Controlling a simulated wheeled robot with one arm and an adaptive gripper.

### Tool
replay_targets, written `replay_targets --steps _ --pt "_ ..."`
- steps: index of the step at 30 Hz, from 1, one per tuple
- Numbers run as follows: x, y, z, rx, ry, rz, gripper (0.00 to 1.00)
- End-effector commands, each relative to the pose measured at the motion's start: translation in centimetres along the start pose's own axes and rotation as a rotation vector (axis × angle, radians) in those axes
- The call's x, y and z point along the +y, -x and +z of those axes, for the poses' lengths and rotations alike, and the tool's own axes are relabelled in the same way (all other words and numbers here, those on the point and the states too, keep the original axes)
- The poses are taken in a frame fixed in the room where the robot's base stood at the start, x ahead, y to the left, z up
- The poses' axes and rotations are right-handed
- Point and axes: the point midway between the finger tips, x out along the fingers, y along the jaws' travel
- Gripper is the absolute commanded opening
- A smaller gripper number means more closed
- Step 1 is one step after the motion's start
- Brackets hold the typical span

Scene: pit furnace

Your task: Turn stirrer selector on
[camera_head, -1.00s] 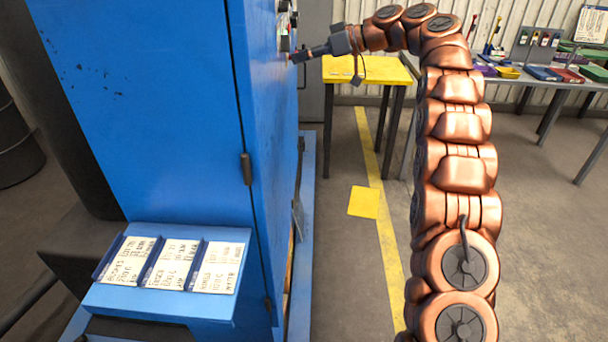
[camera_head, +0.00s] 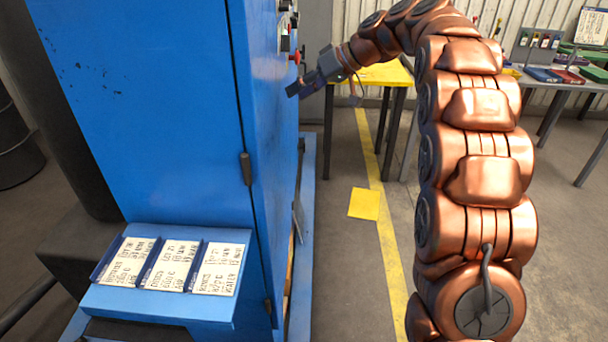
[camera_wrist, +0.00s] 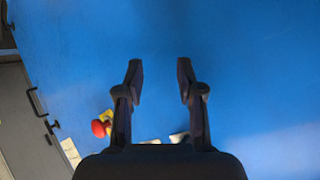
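My gripper (camera_head: 294,90) is at the right-hand face of the blue cabinet (camera_head: 140,120) in the head view, below the controls on that face. In the wrist view my gripper (camera_wrist: 160,75) is open, its two dark fingers apart with only bare blue panel between and ahead of them. A red knob (camera_head: 296,57) shows just above the gripper in the head view. In the wrist view a red button on a yellow base (camera_wrist: 102,124) lies left of the left finger. The stirrer selector cannot be told apart; the panel is seen edge-on and partly hidden.
Pale labels (camera_wrist: 70,152) lie near the red button in the wrist view. A blue shelf with three cards (camera_head: 160,303) juts from the cabinet's front. A yellow table (camera_head: 385,74) stands behind my gripper. Open floor with a yellow line (camera_head: 385,220) lies right of the cabinet.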

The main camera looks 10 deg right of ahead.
Motion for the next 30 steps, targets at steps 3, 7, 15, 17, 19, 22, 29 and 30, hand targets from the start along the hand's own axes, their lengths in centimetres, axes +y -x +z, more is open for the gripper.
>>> replay_targets --steps 3,7,15,17,19,22,29,30 --pt "-0.9 -0.3 1.3 -0.034 -0.039 0.011 0.38" --pt "-1.9 -0.4 2.7 -0.068 -0.077 0.030 0.38" --pt "-3.8 -0.6 5.9 -0.140 -0.157 0.068 0.38" --pt "-4.2 -0.7 6.7 -0.156 -0.174 0.076 0.38" --pt "-4.7 -0.7 7.5 -0.173 -0.193 0.087 0.38" --pt "-5.5 -0.7 8.8 -0.199 -0.219 0.104 0.38" --pt "-7.1 -0.5 11.9 -0.258 -0.276 0.142 0.38" --pt "-7.4 -0.5 12.5 -0.268 -0.286 0.149 0.38"
